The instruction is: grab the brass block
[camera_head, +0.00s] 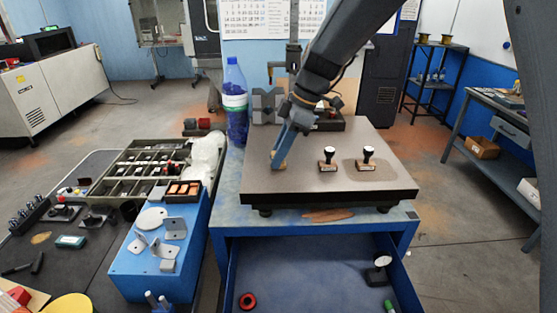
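A small tan, brass-coloured block (283,161) sits on the left part of the dark flat plate (262,188) on the blue bench. It is mostly hidden by my gripper. My gripper (278,155) points down at it from above, with its blue fingers right at the block. The fingers overlap in this view, so the gap between them does not show, and I cannot tell whether they touch or hold the block.
Two black-handled stamps (328,159) (367,158) stand on the plate to the right. A blue-capped bottle (235,101) stands behind left. An open drawer (318,270) lies below the front. Several metal parts lie on a blue box (125,252) at left.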

